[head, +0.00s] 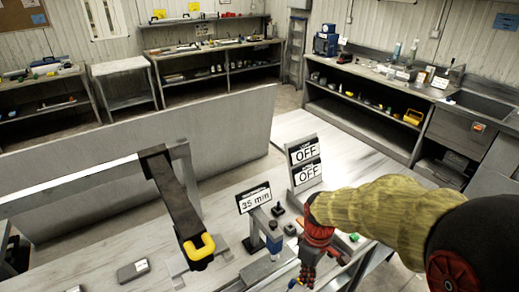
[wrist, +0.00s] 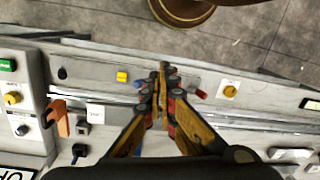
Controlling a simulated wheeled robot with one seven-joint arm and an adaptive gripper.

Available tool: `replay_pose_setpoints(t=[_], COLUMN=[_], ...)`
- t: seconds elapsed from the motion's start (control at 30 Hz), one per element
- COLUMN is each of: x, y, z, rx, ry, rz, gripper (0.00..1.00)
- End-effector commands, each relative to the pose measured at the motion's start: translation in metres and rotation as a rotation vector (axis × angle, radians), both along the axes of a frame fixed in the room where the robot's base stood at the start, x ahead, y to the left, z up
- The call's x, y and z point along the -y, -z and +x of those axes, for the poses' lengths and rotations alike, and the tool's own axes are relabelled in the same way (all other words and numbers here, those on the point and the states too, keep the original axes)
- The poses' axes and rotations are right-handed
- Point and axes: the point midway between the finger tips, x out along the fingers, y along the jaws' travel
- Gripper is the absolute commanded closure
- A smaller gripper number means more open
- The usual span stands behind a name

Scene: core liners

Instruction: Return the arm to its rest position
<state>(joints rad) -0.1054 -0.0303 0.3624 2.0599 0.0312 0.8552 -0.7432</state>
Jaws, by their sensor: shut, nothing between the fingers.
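My gripper (head: 303,278) hangs over the workbench at the lower right of the head view, at the end of my arm. My arm reaches in from the right edge, with a yellowish sleeve and a black link. In the wrist view my gripper's fingers (wrist: 162,90) meet at their tips, with nothing between them. They are above the bench front, which has a yellow button and a red knob near the fingertips. I cannot tell the exact height of the gripper above the bench.
A "35 mm" display (head: 254,198) and an "OFF" sign (head: 305,162) stand close to my gripper. A grey frame with a black lever and yellow handle (head: 197,246) is to the left. An orange lever (wrist: 57,118) shows at the wrist view's left. Open floor (wrist: 265,45) lies beyond the bench edge.

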Motion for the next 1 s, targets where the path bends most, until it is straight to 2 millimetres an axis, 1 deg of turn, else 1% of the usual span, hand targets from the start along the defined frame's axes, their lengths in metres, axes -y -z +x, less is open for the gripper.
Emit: replay_pose_setpoints(t=[0.03, 0.1, 0.2, 0.3, 0.4, 0.5, 0.63, 0.8, 1.0], x=[0.004, 0.009, 0.017, 0.024, 0.031, 0.036, 0.042, 0.045, 0.047], y=[-0.014, -0.033, -0.057, -0.078, -0.095, -0.11, -0.127, -0.148, -0.15], z=[-0.009, -0.022, -0.043, -0.063, -0.082, -0.099, -0.114, -0.12, -0.121], rx=[0.03, 0.071, 0.132, 0.2, 0.273, 0.353, 0.453, 0.544, 0.56], ry=[0.109, 0.28, 0.49, 0.65, 0.758, 0.8, 0.812, 0.821, 0.828], rz=[-0.008, -0.017, -0.015, 0.004, 0.032, 0.066, 0.106, 0.144, 0.149], gripper=[1.0, 1.0, 1.0, 1.0, 1.0, 1.0, 1.0, 1.0, 1.0])
